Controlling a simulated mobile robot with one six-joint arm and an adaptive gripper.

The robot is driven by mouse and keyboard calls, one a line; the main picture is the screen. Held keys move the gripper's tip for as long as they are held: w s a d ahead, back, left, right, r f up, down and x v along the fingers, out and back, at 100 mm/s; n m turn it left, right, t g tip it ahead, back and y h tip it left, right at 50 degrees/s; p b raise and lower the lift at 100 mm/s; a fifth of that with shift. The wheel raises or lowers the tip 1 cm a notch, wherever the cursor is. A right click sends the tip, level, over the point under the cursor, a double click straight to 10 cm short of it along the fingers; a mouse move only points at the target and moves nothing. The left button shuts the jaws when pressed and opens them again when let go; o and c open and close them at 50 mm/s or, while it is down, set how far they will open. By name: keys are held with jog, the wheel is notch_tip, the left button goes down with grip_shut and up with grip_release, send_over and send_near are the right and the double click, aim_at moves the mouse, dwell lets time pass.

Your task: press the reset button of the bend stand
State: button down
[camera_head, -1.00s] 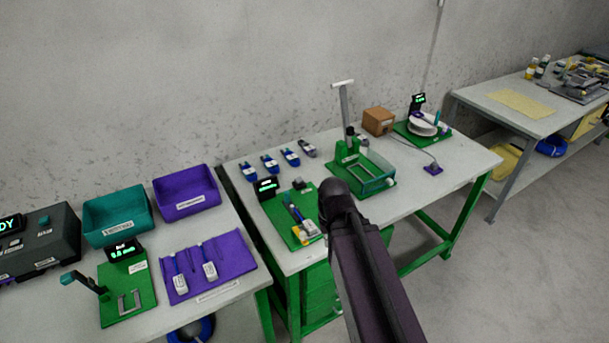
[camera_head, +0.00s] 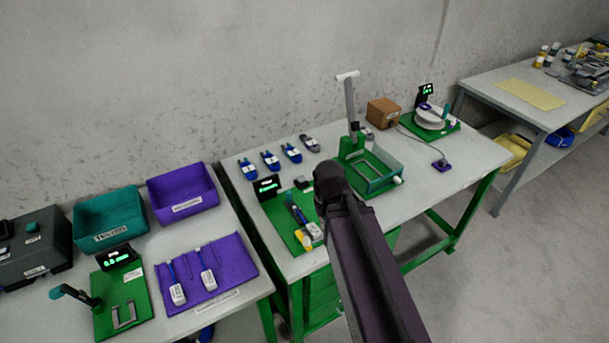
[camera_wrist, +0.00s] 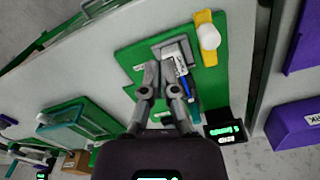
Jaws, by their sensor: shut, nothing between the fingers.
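A green board (camera_head: 284,213), which looks like the bend stand, lies on the middle bench. It carries a black display with green digits (camera_head: 267,186), a dark grey block (camera_head: 303,183), and a blue cable piece with a white end near a yellow part. I cannot make out a reset label. In the wrist view the green board (camera_wrist: 127,58) shows with a labelled grey block (camera_wrist: 177,50), a yellow part (camera_wrist: 207,60) and the display (camera_wrist: 226,133). My gripper (camera_wrist: 161,72) is shut and empty above the board. Its fingers hide part of the board; their height is unclear.
A green press frame (camera_head: 376,170) with an upright lever stands right of the board. Several blue connectors (camera_head: 270,161) lie behind it. A cardboard box (camera_head: 384,112) and spool (camera_head: 432,118) are at the back right. Left bench holds bins (camera_head: 183,193) and a purple mat (camera_head: 237,262).

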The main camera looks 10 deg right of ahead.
jog(key=shift+a, duration=0.35)
jog(key=shift+w+a, duration=0.1)
notch_tip(320, 180, up, 3)
jog(key=m+t+h+b, duration=0.3)
jog(key=t+h, duration=0.2)
jog(key=h, duration=0.3)
send_over(301, 178)
jog(key=shift+a, duration=0.1)
jog(key=shift+f, duration=0.15)
notch_tip(301, 178, down, 9)
jog(key=b, duration=0.8)
jog(key=shift+r, duration=0.2)
jog(key=shift+b, duration=0.3)
jog(key=shift+f, duration=0.1)
